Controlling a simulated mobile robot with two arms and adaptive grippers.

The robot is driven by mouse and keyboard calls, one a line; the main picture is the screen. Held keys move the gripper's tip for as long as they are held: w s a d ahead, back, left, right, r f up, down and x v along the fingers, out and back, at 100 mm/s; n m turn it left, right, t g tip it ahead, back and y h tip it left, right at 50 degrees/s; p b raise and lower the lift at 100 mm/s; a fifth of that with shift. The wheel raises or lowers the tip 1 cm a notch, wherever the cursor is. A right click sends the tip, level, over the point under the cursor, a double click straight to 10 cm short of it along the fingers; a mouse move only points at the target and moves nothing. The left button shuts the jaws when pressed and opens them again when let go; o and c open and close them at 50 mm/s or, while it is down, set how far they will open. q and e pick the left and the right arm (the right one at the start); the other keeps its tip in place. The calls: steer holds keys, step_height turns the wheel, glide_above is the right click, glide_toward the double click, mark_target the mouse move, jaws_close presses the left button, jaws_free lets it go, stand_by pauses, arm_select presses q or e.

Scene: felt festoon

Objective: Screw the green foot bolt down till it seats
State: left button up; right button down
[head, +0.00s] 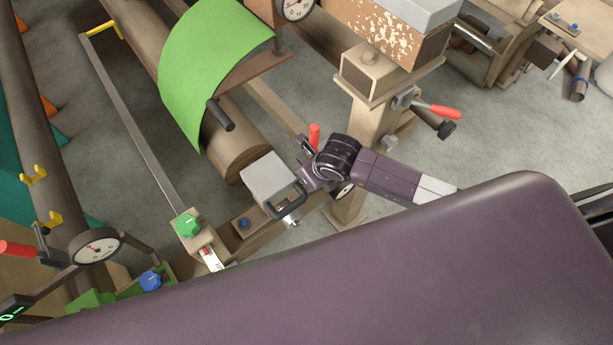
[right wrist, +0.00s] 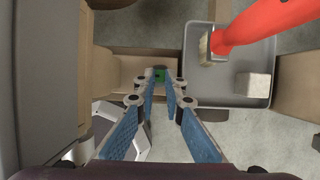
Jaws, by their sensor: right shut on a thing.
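The green foot bolt (right wrist: 160,74) shows as a small green piece at the fingertips in the right wrist view, low in a brown channel. My right gripper (right wrist: 161,82) has its blue-padded fingers closed around it. In the head view my right gripper (head: 288,215) reaches down beside a grey block on the brown frame, and the bolt between its fingers is hidden there. How far the bolt is screwed in cannot be told. Another green bolt head (head: 187,225) sits on a beige block to the left. My left gripper is not in view.
A red handle (right wrist: 265,22) hangs over a grey tray (right wrist: 262,58) with a pale block (right wrist: 253,87), close right of the fingers. In the head view a blue bolt (head: 244,223), a dial gauge (head: 97,247) and a curved green sheet (head: 208,65) stand left of the arm.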

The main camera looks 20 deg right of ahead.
steer(key=shift+s+f, duration=0.3)
steer(key=c, duration=2.2)
jaws_free()
steer(key=shift+o, duration=1.3)
steer(key=shift+w, duration=0.3)
steer(key=v, duration=1.2)
steer(key=shift+w+r, duration=0.1)
